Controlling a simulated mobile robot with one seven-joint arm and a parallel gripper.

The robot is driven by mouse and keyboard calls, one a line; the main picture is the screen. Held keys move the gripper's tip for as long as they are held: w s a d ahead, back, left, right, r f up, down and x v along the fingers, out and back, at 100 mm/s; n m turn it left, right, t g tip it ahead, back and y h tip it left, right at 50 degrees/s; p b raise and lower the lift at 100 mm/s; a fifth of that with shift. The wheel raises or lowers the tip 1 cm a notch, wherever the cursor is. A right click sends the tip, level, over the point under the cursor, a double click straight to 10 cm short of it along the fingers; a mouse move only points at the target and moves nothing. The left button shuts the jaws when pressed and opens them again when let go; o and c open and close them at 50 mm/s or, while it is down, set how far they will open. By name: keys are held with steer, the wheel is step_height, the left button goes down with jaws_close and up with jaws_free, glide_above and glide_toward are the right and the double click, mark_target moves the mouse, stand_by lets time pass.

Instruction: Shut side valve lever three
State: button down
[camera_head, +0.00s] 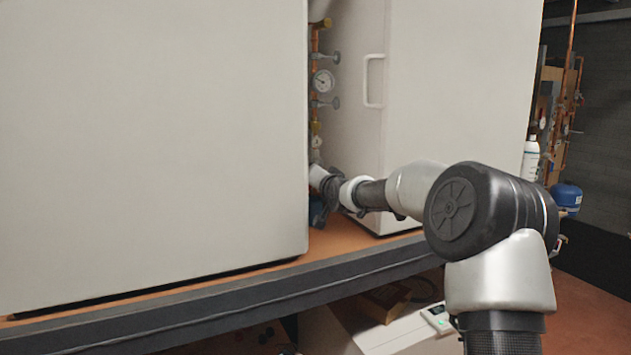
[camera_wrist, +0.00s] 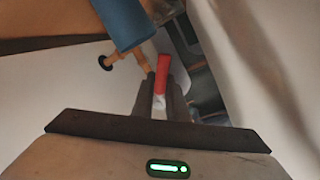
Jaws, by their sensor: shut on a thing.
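In the wrist view, a red valve lever (camera_wrist: 162,72) stands between the two dark fingers of my gripper (camera_wrist: 161,96), which is shut on it. A copper-coloured pipe piece (camera_wrist: 143,62) is right beside the lever. In the head view, my gripper (camera_head: 322,192) reaches into the narrow gap between two white cabinets, at the low end of a column of copper pipework. The red lever is hidden there. I cannot tell from the pictures which number this lever has.
The left cabinet (camera_head: 150,130) and right cabinet (camera_head: 450,80) wall in the gap. A pressure gauge (camera_head: 323,82) sits above my gripper.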

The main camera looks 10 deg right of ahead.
stand_by(0.3)
steer(key=c, duration=1.7)
jaws_free()
steer(key=shift+c, duration=0.2)
